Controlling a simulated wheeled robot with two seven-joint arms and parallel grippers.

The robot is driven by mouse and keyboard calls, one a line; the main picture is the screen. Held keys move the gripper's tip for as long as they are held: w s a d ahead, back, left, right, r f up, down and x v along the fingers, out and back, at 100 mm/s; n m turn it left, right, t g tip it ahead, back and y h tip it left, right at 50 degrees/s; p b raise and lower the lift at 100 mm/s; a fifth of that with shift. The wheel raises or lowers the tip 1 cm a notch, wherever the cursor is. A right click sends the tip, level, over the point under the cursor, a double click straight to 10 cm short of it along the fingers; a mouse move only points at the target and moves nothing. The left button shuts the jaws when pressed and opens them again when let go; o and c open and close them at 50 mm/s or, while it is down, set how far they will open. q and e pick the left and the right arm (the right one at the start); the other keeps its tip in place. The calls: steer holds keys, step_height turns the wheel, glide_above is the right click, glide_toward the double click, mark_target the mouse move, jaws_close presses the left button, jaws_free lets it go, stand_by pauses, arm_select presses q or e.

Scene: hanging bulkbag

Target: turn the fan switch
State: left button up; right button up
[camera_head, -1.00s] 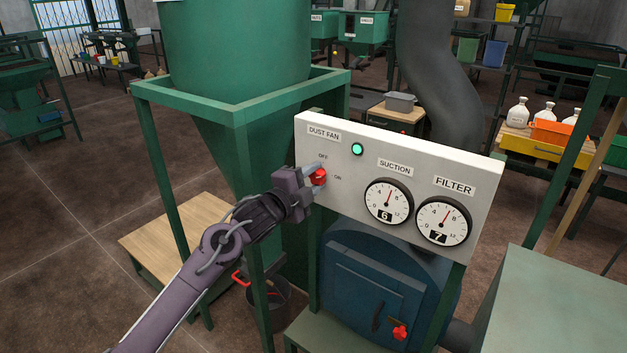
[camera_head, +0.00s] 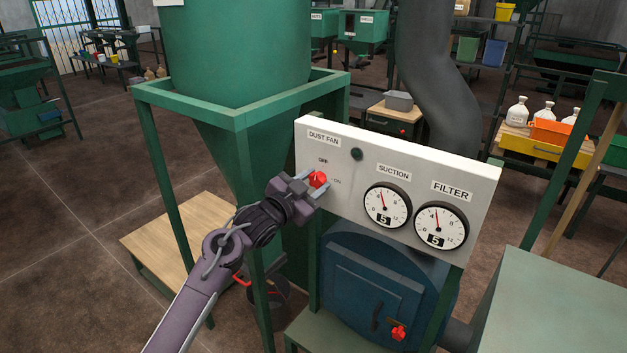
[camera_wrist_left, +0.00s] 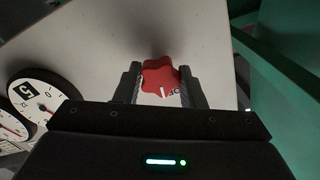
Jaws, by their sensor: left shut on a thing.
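The red fan switch knob (camera_head: 317,179) sits on the white control panel (camera_head: 345,170) under the DUST FAN label, between the OFF and ON marks. My left gripper (camera_head: 315,182) has its fingers on both sides of the knob and is shut on it. In the left wrist view the red knob (camera_wrist_left: 161,76) lies between the two dark fingers, with its white pointer line toward the partly hidden OFF mark. The round lamp (camera_head: 357,154) above the knob is dark. My right gripper is not in view.
The suction gauge (camera_head: 387,205) and filter gauge (camera_head: 440,226) both show 5 in their windows. A green hopper frame (camera_head: 240,115) stands close left of the panel. A blue drum with a door (camera_head: 375,290) is below.

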arm_select(q)
steer(key=shift+f+n, duration=0.1)
steer(key=shift+n, duration=0.8)
steer(key=o, duration=1)
steer(key=b+v, duration=0.2)
steer(key=v, duration=0.6)
steer(key=shift+w+d, duration=0.1)
